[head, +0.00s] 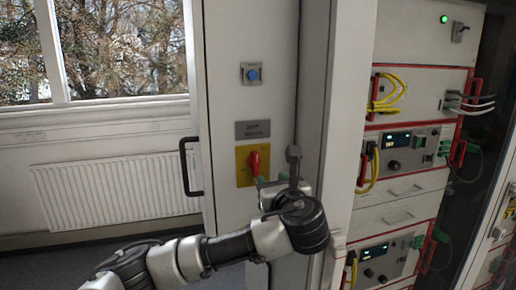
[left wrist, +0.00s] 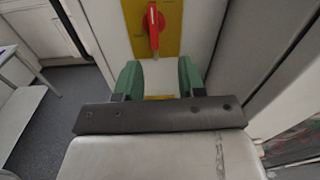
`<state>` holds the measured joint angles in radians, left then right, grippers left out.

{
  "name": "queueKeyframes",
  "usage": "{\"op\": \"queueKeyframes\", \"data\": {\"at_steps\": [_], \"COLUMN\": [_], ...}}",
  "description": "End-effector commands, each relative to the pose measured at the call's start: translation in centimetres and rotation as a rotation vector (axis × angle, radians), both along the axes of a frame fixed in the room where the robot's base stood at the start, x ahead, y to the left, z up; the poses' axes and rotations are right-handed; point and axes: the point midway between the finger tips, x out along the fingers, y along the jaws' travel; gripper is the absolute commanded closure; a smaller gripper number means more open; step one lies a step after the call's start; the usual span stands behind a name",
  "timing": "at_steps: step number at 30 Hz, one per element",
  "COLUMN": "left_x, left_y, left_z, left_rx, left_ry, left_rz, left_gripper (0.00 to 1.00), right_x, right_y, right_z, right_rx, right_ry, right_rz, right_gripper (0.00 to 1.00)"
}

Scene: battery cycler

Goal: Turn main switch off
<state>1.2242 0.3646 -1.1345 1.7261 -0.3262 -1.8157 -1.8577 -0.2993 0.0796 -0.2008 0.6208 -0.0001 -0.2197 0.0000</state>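The main switch is a red rotary handle (head: 254,162) on a yellow plate (head: 241,175), mounted on the white cabinet panel. In the left wrist view the red handle (left wrist: 153,27) stands about upright on its yellow plate (left wrist: 134,14). My left gripper (head: 262,181) is just below and to the right of the handle in the head view, hiding the plate's lower right part. In the left wrist view its two green fingers (left wrist: 158,80) are apart with nothing between them; the handle lies beyond the fingertips, not visibly touched. My right gripper is not in view.
A blue button (head: 253,74) and a grey label plate (head: 253,130) sit above the switch. A black door handle (head: 186,167) is to the left. A rack of red-trimmed units (head: 415,150) with yellow cables and a lit green lamp (head: 444,19) stands right.

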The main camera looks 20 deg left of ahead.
Motion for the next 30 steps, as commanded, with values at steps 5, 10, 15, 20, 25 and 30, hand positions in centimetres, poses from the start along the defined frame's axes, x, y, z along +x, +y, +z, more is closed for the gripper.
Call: {"op": "queueKeyframes", "data": {"at_steps": [5, 10, 15, 20, 25, 30], "left_x": [-0.9, 1.0, 3.8, 6.0, 7.4, 7.8], "left_y": [0.3, 1.6, 3.5, 5.0, 5.9, 6.1], "left_z": [2.9, 3.0, 3.0, 2.9, 2.7, 2.6], "left_rx": [0.073, 0.074, 0.073, 0.071, 0.071, 0.069], "left_ry": [-0.011, -0.008, -0.007, -0.008, -0.01, -0.011], "left_rz": [0.022, 0.026, 0.026, 0.024, 0.022, 0.019], "left_gripper": [0.61, 0.61, 0.61, 0.61, 0.61, 0.61], "right_x": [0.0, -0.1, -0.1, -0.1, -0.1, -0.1], "right_y": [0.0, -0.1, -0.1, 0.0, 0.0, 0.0], "right_z": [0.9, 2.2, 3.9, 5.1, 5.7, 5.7], "right_rx": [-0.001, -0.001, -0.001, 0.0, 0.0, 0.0], "right_ry": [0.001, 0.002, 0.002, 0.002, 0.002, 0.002], "right_rz": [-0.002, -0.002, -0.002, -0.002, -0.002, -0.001], "right_gripper": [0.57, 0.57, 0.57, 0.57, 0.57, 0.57]}}
